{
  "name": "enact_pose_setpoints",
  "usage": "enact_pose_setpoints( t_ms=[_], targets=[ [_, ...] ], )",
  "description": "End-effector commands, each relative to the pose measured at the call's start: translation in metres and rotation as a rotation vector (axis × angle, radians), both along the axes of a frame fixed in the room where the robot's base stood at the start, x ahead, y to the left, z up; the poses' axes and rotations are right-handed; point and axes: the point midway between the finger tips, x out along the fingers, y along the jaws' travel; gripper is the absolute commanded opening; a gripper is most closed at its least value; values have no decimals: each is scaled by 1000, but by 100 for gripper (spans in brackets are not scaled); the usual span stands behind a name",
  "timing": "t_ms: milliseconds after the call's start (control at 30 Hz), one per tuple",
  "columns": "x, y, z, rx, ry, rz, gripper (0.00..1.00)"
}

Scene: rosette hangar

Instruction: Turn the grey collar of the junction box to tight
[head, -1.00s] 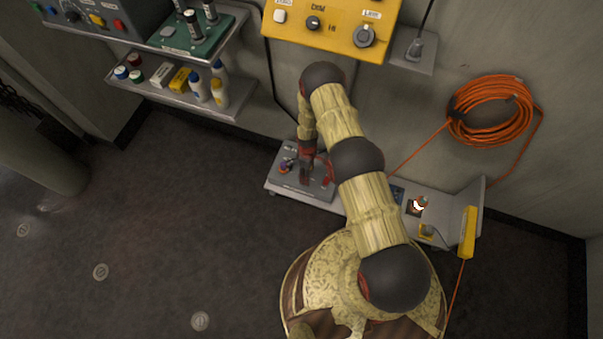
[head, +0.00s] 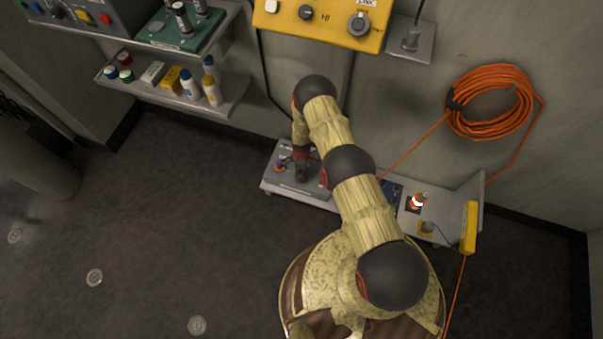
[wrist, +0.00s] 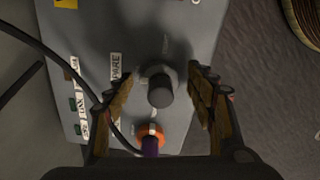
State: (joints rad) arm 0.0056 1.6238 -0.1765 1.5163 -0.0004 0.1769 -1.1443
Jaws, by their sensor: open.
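The grey junction box (head: 272,182) sits on the low shelf by the wall, partly hidden by my arm. In the wrist view its grey top (wrist: 180,25) fills the middle. The round grey collar (wrist: 160,90) stands up from the box between my two fingers. My gripper (wrist: 161,80) is open, one finger on each side of the collar, with a gap visible at both sides. An orange ring with a purple plug (wrist: 150,141) sits nearer the palm. In the head view my gripper (head: 302,168) is over the box; its fingertips are hard to make out.
A dark cable (wrist: 60,65) crosses the box beside the left finger. A label reading SPARE (wrist: 116,67) lies near the collar. A yellow panel (head: 330,22) hangs on the wall above. An orange cable coil (head: 490,105) hangs at right.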

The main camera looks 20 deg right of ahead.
Motion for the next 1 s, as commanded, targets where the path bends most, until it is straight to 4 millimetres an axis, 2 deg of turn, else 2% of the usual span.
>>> enact_pose_setpoints(
  t_ms=[267,1000],
  targets=[
    [0,0,-1,0,0,0,55],
    [-1,0,-1,0,1,0,13]
  ],
)
